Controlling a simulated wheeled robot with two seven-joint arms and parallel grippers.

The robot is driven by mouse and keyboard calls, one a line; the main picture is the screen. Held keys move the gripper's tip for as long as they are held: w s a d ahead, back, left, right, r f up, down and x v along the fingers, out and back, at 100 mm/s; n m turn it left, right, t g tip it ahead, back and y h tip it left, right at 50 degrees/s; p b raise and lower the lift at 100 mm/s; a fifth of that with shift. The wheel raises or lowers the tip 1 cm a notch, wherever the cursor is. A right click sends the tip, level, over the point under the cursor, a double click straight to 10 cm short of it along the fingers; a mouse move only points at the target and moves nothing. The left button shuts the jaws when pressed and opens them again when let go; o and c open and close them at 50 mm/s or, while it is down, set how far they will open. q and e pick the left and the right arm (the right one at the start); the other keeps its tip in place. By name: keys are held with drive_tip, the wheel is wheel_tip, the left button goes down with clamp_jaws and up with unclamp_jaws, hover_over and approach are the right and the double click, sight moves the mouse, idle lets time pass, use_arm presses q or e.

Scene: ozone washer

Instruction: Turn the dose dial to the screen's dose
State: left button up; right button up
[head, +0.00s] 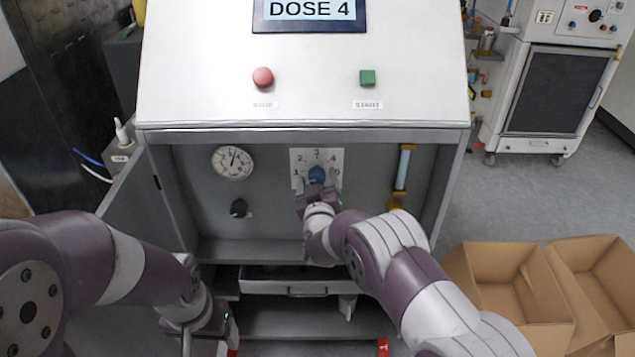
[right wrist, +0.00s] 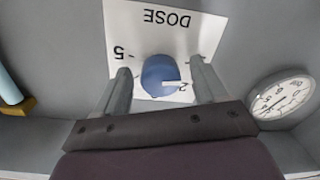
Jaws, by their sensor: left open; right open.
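The screen (head: 310,11) at the top of the machine reads "DOSE 4". The blue dose dial (head: 317,174) sits on a white numbered plate (head: 334,157) inside the open front bay. In the right wrist view the plate is upside down, and the dial's (right wrist: 158,72) white pointer points at or close to the 2. My right gripper (head: 317,186) is open, with one finger on each side of the dial; in the right wrist view its fingers (right wrist: 158,68) show gaps to the knob. My left gripper (head: 208,324) is low at the left, away from the dial, its fingertips partly unclear.
A round gauge (head: 233,162) and a black knob (head: 239,208) are left of the plate. A blue-and-yellow tube (head: 403,170) is on the right. Red stop (head: 263,78) and green start (head: 367,77) buttons are above. An open door (head: 138,200) stands left; cardboard boxes (head: 510,270) lie right.

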drive_tip(key=c, duration=1.1)
drive_tip(key=shift+o, duration=0.3)
